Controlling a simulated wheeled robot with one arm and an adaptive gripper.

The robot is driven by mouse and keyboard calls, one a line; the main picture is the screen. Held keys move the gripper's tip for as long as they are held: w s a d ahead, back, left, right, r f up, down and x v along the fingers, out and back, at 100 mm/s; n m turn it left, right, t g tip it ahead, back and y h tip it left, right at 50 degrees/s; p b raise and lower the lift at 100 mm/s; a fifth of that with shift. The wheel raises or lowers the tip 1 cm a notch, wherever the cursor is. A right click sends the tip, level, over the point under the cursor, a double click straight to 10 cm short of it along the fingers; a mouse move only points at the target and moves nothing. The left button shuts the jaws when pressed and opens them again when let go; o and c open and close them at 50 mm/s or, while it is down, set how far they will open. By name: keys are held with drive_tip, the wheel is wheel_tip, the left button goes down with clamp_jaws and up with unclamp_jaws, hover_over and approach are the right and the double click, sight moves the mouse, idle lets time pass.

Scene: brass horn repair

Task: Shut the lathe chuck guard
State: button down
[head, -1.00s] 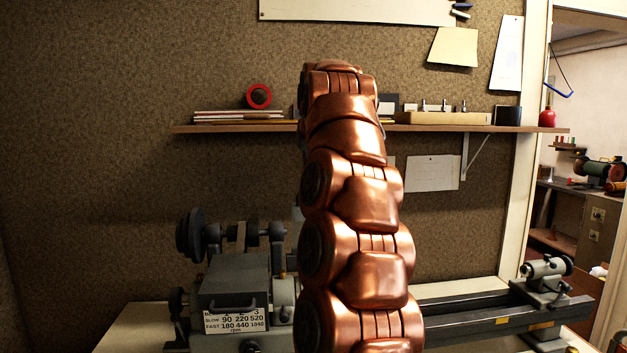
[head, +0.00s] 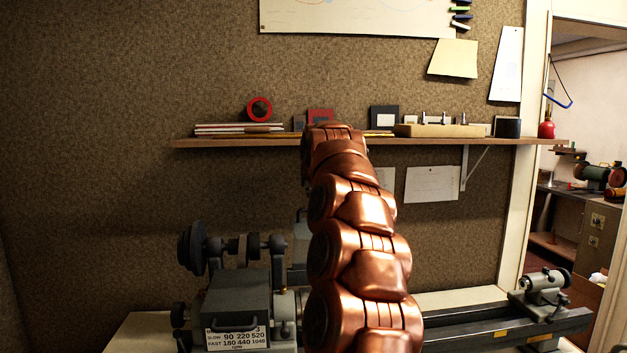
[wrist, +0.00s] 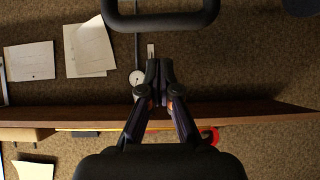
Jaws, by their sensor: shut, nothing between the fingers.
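The lathe headstock (head: 225,296) stands at the lower left in the head view, with a speed plate on its front. A pale grey upright piece (head: 301,238) shows just left of my arm; I cannot tell whether it is part of the chuck guard. My arm hides the chuck area, and my gripper is hidden in that view. In the wrist view my gripper (wrist: 160,68) is shut and empty, its fingers together in front of the wall. A thick dark rounded loop (wrist: 162,21), possibly a handle, shows beyond the fingertips, apart from them.
A wall shelf (head: 240,142) carries a red ring (head: 259,109), boards and small fittings; it also crosses the wrist view (wrist: 250,112) behind the fingers. The lathe bed (head: 490,328) runs right to the tailstock (head: 545,285). A doorway opens at far right.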

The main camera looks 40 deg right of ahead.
drive_tip(key=shift+s+a, duration=0.2)
drive_tip(key=shift+s, duration=0.1)
drive_tip(key=shift+s+a+f, duration=0.15)
drive_tip(key=shift+f, duration=0.15)
drive_tip(key=shift+s+a+f+p, duration=0.15)
drive_tip(key=shift+s+a+p, duration=0.1)
drive_tip(key=shift+s+p, duration=0.1)
drive_tip(key=shift+s+a+f+p, duration=0.3)
drive_tip(key=shift+s+a+f, duration=0.1)
drive_tip(key=shift+f, duration=0.1)
drive_tip(key=shift+s+f+b, duration=0.15)
drive_tip(key=shift+b, duration=0.3)
